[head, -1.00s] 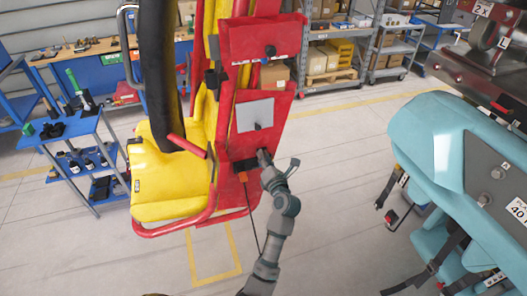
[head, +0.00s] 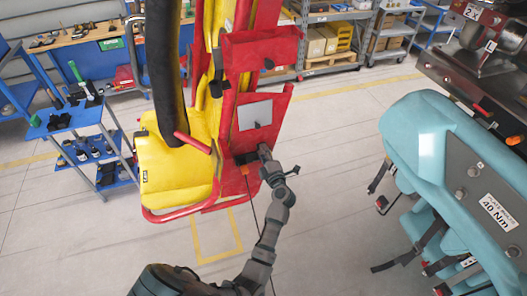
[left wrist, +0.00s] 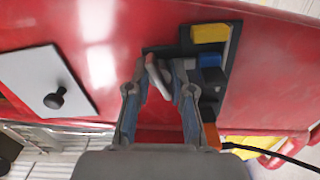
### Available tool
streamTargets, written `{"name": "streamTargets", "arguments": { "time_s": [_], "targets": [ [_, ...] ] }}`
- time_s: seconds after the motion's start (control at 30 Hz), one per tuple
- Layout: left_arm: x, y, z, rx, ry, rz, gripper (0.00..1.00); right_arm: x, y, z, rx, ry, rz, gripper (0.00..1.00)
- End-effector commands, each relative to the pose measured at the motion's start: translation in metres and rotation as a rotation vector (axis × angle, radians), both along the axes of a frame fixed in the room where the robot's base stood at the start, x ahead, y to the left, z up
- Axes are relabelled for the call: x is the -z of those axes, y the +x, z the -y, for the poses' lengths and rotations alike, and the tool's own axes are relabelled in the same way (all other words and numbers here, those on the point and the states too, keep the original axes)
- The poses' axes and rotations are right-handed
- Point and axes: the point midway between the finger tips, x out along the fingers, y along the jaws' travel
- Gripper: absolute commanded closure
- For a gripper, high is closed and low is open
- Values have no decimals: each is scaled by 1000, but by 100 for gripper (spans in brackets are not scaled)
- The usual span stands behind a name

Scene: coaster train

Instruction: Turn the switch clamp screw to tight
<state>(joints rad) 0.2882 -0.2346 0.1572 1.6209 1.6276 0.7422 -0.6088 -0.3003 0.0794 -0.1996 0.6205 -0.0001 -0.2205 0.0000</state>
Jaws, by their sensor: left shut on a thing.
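The switch is a dark block with yellow and blue parts (left wrist: 210,65) on the red panel; in the head view it is a small dark shape (head: 246,157) low on the panel. A small clamp screw handle (left wrist: 157,76), grey with a reddish edge, sits at the switch's left side in the left wrist view. My left gripper (left wrist: 158,70) is shut on this handle, one finger on each side. In the head view the gripper (head: 264,152) meets the panel beside the switch. The fingers partly hide the screw, and its thread is not visible. My right gripper is not in view.
A grey plate with a black knob (head: 255,114) is above the switch on the red panel. A yellow seat (head: 178,175) adjoins it. A cable (head: 252,205) hangs from the switch. A teal seat (head: 425,145) stands right, a blue cart (head: 70,122) left. The floor between is clear.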

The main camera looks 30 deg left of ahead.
Motion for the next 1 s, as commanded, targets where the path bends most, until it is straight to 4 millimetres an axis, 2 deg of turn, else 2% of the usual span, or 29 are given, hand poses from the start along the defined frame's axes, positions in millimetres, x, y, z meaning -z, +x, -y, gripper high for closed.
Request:
{"name": "streamTargets", "arguments": {
  "time_s": [0.33,0.9,0.93,1.0],
  "targets": [
    [3,0,2,3,95,-119,100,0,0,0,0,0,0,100],
    [5,0,1,2,112,-144,100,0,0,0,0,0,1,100],
    [5,0,2,2,111,-145,73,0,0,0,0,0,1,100],
    [5,0,1,2,112,-144,56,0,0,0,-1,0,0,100]
  ]
}}
